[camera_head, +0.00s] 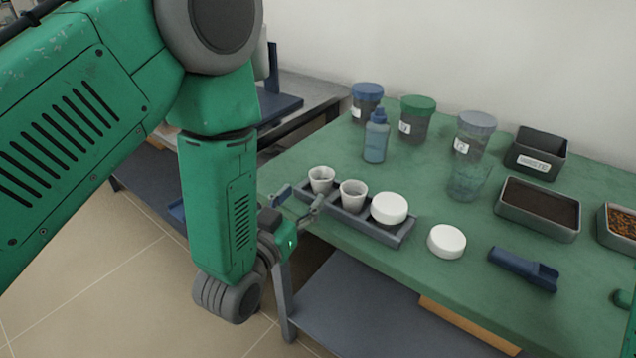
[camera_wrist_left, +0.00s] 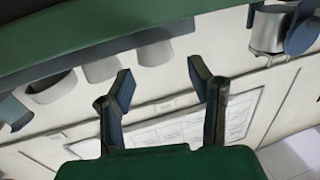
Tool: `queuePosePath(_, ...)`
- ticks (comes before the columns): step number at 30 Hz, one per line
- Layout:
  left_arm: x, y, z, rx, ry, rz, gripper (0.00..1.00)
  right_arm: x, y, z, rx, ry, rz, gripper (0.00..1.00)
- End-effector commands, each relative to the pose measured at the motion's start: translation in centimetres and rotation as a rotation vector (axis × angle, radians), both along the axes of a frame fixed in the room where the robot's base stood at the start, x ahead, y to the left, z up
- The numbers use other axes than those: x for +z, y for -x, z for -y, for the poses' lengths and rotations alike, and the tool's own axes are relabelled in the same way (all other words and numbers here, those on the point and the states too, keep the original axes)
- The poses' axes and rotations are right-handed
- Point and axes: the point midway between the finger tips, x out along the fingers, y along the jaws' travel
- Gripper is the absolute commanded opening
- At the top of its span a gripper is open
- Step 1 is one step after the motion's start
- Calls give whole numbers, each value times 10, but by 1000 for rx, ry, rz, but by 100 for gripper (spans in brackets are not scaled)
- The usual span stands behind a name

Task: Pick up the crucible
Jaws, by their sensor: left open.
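Two small white-grey crucibles, a left one (camera_head: 321,181) and a right one (camera_head: 352,197), stand upright in a dark narrow tray (camera_head: 390,238) at the table's left edge. A round white piece (camera_head: 389,208) sits at the tray's right end. My left gripper (camera_head: 301,200) is open and empty. Its fingers show beside the tray's left end, close to the left crucible; I cannot tell whether they touch anything. In the left wrist view the open fingers (camera_wrist_left: 160,80) have nothing between them. My right gripper is not in view.
A second white round piece (camera_head: 446,241) and a dark blue tool (camera_head: 524,268) lie on the green table (camera_head: 420,172). Behind stand a blue bottle (camera_head: 375,140), several lidded jars, a clear beaker (camera_head: 468,182) and dark bins (camera_head: 538,208). Bare table lies left of the bottle.

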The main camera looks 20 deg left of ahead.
Motion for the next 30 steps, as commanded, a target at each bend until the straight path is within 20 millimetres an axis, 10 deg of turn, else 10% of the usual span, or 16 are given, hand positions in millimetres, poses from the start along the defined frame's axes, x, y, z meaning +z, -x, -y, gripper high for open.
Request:
queuePosePath(26,3,-74,13,-1,-1,-2,47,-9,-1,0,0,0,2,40)
queuePosePath(30,3,-74,13,-1,-1,-2,16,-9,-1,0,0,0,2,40)
